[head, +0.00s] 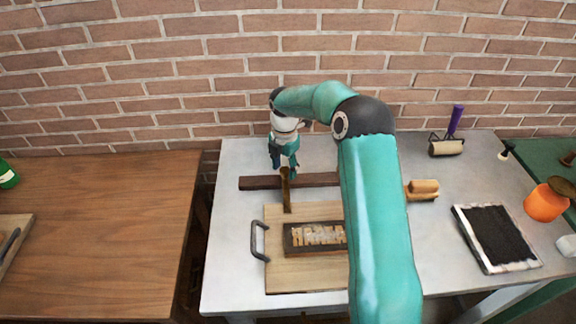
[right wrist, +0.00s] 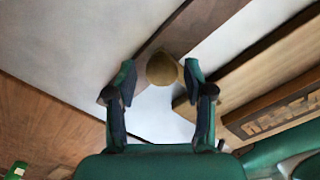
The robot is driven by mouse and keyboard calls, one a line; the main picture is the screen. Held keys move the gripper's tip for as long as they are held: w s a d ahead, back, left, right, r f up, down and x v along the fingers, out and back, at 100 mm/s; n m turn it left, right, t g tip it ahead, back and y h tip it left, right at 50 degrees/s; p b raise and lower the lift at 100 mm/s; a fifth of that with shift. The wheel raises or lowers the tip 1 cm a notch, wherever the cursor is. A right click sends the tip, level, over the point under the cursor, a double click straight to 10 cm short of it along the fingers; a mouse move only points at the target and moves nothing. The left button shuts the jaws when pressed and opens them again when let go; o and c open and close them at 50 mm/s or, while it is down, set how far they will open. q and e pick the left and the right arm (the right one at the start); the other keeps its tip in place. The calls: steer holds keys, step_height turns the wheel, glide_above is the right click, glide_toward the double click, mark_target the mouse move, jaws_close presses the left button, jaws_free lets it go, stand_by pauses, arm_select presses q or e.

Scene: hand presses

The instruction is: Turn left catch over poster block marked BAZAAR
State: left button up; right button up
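The poster block (head: 312,250) is a dark block with pale raised letters, lying on a wooden board (head: 283,279). My right arm hides its right part, and I cannot read the full word. It also shows at the right of the right wrist view (right wrist: 285,112). The left catch (head: 287,199) is a narrow brown bar between a dark rail (head: 260,183) and the block's upper left. Its round brass knob (right wrist: 161,69) shows in the right wrist view. My right gripper (head: 285,173) is open at the knob, with one fingertip (right wrist: 160,72) on each side and visible gaps. My left gripper is out of view.
The board has a grey handle (head: 256,241) on its left. A wooden-handled tool (head: 424,187) lies right of my arm. An ink tray (head: 496,238), a roller (head: 446,147) and an orange pot (head: 545,203) stand further right. The brown table (head: 110,220) at left is mostly clear.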

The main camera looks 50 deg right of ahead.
steer(key=shift+f, duration=0.1)
step_height(320, 180, up, 12)
stand_by(0.7)
stand_by(0.4)
